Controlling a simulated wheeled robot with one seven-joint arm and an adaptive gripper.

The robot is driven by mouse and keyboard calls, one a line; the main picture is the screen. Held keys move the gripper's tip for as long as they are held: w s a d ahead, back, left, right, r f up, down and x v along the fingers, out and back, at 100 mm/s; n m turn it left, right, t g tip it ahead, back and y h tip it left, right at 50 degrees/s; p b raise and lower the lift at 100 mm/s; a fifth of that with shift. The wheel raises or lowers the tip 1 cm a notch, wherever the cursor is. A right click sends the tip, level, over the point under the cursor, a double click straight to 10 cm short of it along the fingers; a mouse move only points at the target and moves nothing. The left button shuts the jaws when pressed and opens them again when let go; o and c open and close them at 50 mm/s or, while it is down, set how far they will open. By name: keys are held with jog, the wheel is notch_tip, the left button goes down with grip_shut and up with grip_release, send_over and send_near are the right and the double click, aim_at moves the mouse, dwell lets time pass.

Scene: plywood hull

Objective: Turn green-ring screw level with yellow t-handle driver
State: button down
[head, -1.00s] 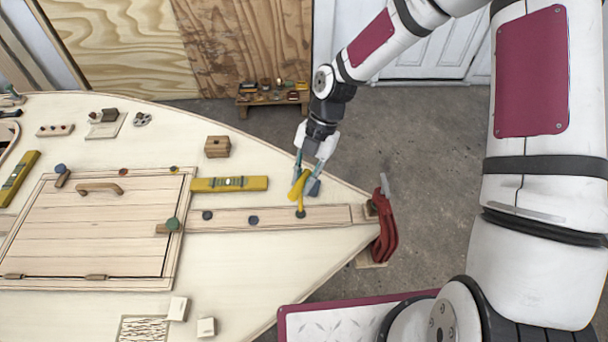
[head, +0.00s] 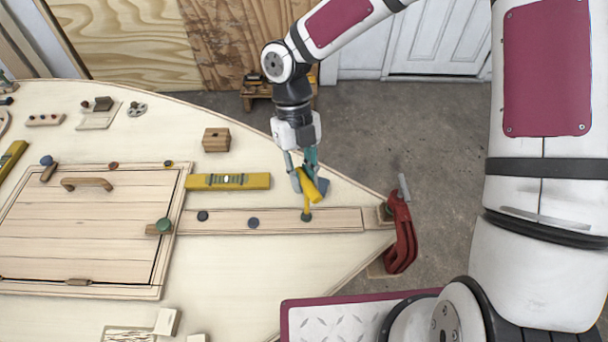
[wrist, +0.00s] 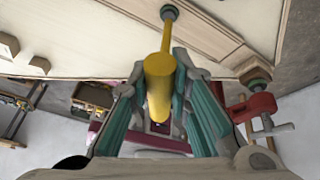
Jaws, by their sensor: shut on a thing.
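The yellow T-handle driver (head: 313,187) is in my gripper (head: 301,174), its thick crossbar between the fingers. In the wrist view my gripper (wrist: 160,72) is shut on the driver's yellow handle (wrist: 160,82). The thin shaft points at the plank and its tip meets the round dark screw head (head: 306,217), the rightmost of the row. In the wrist view this screw head (wrist: 168,12) shows a dull green tint at the shaft's end. The tip covers part of it, and I cannot tell how high it stands.
Two more dark screw heads (head: 202,216) (head: 253,222) sit in the same plank (head: 335,219). A yellow level (head: 228,181) and wooden block (head: 216,139) lie behind. A red clamp (head: 401,232) grips the hull's right tip. Bare hull lies in front of the plank.

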jog(key=shift+f+b, duration=0.3)
jog(key=shift+f, duration=0.35)
dwell(0.4)
jog(key=m+p, duration=0.1)
jog(key=m+y+p, duration=0.1)
jog(key=m, duration=0.1)
jog(key=shift+s+d+r+m+y, duration=0.1)
jog(key=shift+d+r+m+y, duration=0.1)
jog(key=shift+d+m+y, duration=0.15)
jog(key=shift+d+m+y+p, duration=0.1)
jog(key=shift+m+y+p, duration=0.3)
jog(key=shift+m, duration=0.55)
jog(key=shift+f, duration=0.15)
jog(key=m+p, duration=0.1)
jog(key=m, duration=0.1)
jog(key=m+y+p, duration=0.1)
jog(key=m, duration=0.1)
jog(key=d+m+t+y+p, duration=0.1)
jog(key=m, duration=0.1)
